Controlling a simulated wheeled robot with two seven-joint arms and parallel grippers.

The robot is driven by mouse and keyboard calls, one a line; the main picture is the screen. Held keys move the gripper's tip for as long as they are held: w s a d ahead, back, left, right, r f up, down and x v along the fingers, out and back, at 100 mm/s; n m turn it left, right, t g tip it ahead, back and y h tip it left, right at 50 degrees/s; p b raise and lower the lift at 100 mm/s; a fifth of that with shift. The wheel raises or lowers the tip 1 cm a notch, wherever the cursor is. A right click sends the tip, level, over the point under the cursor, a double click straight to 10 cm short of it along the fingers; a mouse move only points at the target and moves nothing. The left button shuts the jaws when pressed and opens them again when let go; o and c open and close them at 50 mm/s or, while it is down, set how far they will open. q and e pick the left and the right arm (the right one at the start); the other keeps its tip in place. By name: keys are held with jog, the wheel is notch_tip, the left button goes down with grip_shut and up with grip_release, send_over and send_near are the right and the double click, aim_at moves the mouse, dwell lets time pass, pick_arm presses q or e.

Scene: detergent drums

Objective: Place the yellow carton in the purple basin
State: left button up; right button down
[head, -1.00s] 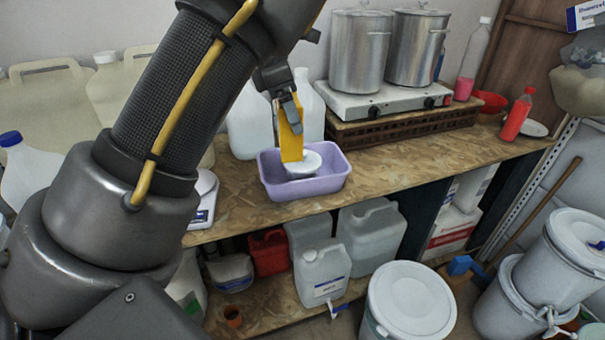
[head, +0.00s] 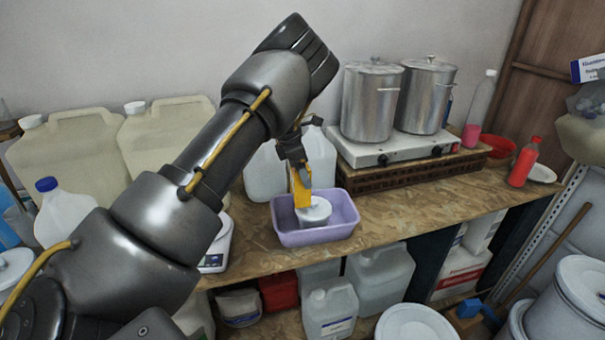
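The purple basin (head: 327,235) stands on the wooden worktop near its front edge. A white round lidded tub (head: 314,212) sits inside it. The yellow carton (head: 301,190) is upright at the basin's left side, beside the white tub. My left gripper (head: 297,168) comes down from above with its fingers at the carton's top and is shut on it. The carton's lower end overlaps the basin and the tub in view, so I cannot tell whether it touches the basin floor. My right gripper is not in view.
White jugs (head: 265,172) stand right behind the basin. A white hot plate (head: 397,146) with two steel pots (head: 371,102) is at the back right. A scale (head: 216,245) is to the left. The worktop right of the basin is clear.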

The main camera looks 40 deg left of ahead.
pick_arm(q)
jog(key=shift+w+a+f, duration=0.1)
jog(key=shift+w+f, duration=0.1)
jog(key=shift+w+a+f+p, duration=0.15)
jog(key=shift+a+f+p, duration=0.05)
jog(key=shift+f+p, duration=0.1)
notch_tip(320, 180, down, 2)
jog(key=shift+f+p, duration=0.2)
jog(key=shift+p, duration=0.3)
jog(key=shift+f, duration=0.3)
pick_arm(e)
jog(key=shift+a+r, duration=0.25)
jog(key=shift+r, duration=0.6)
pick_arm(q)
jog(key=shift+f, duration=0.1)
jog(key=shift+d+f+b, duration=0.1)
jog(key=shift+f+b, duration=0.15)
jog(key=shift+b, duration=0.1)
jog(key=o, duration=1.3)
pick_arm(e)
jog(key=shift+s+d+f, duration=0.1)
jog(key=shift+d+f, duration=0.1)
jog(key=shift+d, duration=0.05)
